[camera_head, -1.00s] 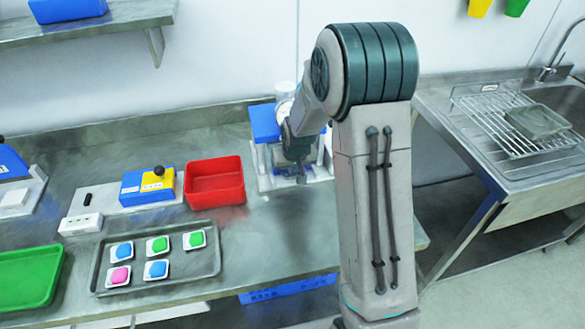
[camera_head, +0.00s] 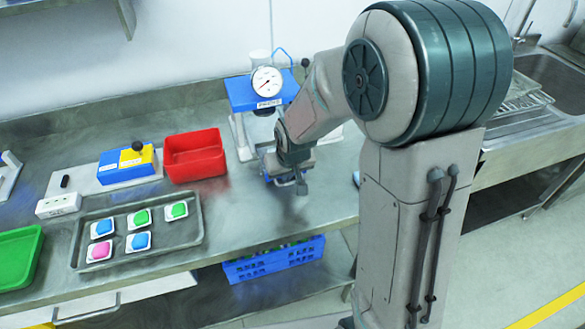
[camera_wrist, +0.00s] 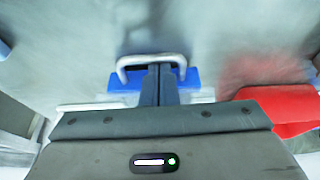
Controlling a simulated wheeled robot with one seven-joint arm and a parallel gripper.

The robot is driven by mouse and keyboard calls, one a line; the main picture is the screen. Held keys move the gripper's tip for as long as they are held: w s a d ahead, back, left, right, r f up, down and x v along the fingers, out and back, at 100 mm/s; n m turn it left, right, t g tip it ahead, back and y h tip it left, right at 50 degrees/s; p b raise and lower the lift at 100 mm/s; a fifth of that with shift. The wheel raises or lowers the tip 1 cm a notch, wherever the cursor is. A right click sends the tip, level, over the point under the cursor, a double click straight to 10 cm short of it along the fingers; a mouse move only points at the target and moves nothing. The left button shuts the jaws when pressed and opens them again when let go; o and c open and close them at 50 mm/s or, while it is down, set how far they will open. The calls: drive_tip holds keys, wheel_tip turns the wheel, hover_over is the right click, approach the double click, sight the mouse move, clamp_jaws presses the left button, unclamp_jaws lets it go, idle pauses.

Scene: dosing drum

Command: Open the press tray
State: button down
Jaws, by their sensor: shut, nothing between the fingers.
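The press (camera_head: 246,97) stands at the back of the bench, with a blue top, a round white dial and pale legs. My gripper (camera_head: 301,187) is low over the bench in front of the press. In the wrist view its two dark fingers (camera_wrist: 158,72) are together, with their tips inside the loop of a pale U-shaped handle (camera_wrist: 128,62). I cannot tell whether they touch the bar. The blue of the press also shows behind the fingers (camera_wrist: 122,82). A grey piece beside my gripper in the head view is mostly hidden, so how far the press tray stands out is unclear.
A red bin (camera_head: 195,158) stands left of the press. A blue and yellow box (camera_head: 127,168) and a dark tray (camera_head: 190,235) with several coloured pieces lie further left. A blue crate (camera_head: 275,262) is under the bench. The bench front before my gripper is clear.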

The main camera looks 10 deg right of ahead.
drive_tip(key=shift+a, duration=0.1)
idle(0.3)
drive_tip(key=p+v, duration=0.6)
drive_tip(key=v, duration=0.4)
drive_tip(key=shift+s+r, duration=0.1)
drive_tip(key=shift+s, duration=0.05)
drive_tip(key=s+d+r+m, duration=0.1)
drive_tip(key=s+d+r, duration=0.2)
drive_tip(key=s+r, duration=0.2)
drive_tip(key=s+d+r+m, duration=0.1)
drive_tip(key=s+d+r, duration=0.3)
drive_tip(key=s, duration=0.8)
drive_tip(key=shift+s+d+r+g+h, duration=0.2)
drive_tip(key=shift+s+r+g+h, duration=0.1)
drive_tip(key=shift+r, duration=0.15)
